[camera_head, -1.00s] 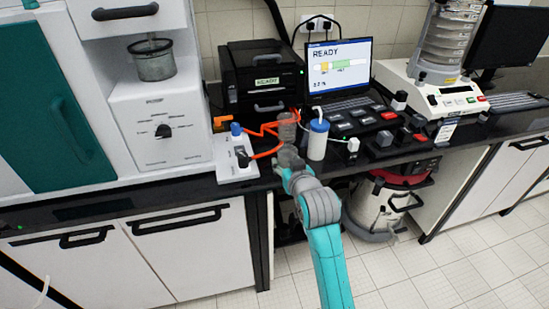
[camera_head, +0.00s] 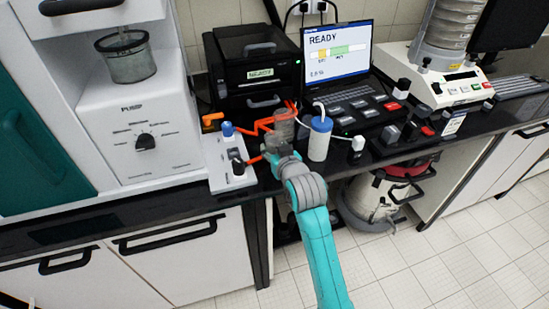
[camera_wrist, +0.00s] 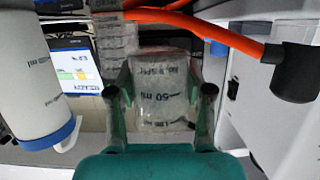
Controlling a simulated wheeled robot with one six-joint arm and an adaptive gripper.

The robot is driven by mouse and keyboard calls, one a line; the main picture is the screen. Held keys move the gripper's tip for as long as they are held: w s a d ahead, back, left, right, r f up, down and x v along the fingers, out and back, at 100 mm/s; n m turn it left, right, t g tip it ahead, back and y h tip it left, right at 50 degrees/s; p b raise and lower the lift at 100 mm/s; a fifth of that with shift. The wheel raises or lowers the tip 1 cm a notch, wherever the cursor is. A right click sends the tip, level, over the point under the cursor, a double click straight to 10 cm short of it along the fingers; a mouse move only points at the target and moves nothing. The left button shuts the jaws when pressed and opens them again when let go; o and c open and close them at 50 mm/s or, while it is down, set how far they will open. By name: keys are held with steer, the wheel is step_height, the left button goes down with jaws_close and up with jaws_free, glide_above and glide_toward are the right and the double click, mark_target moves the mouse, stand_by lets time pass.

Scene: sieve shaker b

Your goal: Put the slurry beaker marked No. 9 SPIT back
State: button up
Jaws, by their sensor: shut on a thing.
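A clear beaker (camera_head: 284,125) with a greyish look is at the end of my arm, above or at the front part of the black bench; whether it touches the bench I cannot tell. In the wrist view the beaker (camera_wrist: 160,92) sits between the two green and dark fingers of my gripper (camera_wrist: 160,105), which is shut on it. In the head view my gripper (camera_head: 277,150) partly hides the beaker's lower part.
A blue-capped white bottle (camera_head: 319,140) stands close right of the beaker. An orange hose (camera_head: 254,127) and a white valve block (camera_head: 229,165) are close left. Behind are a black printer-like box (camera_head: 256,68) and a laptop (camera_head: 337,52) reading READY. A sieve shaker (camera_head: 458,88) stands right.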

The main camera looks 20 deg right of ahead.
steer(key=shift+f, duration=2)
steer(key=shift+f, duration=0.15)
steer(key=o, duration=1.2)
steer(key=shift+c, duration=0.2)
steer(key=v, duration=1.2)
